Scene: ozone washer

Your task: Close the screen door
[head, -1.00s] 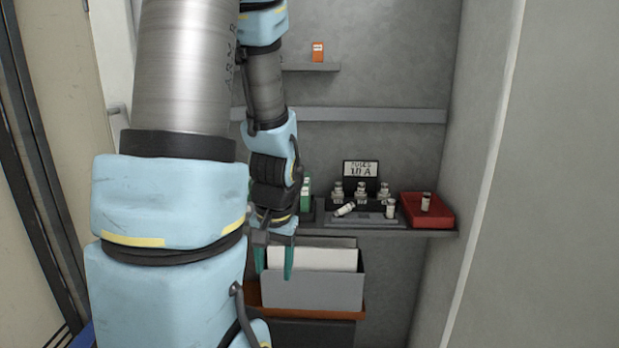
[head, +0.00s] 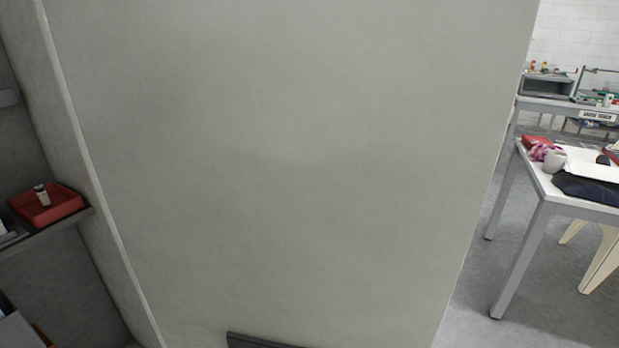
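No screen door can be made out in the head view now. A broad, plain grey wall panel (head: 290,170) fills the middle of the picture. My gripper and arm are out of view, so I cannot see what the gripper is near or whether it holds anything.
At the left, a shelf (head: 60,227) in a recess carries a red tray (head: 65,208) with a small vial (head: 42,195). Grey floor (head: 480,300) shows beside the table legs.

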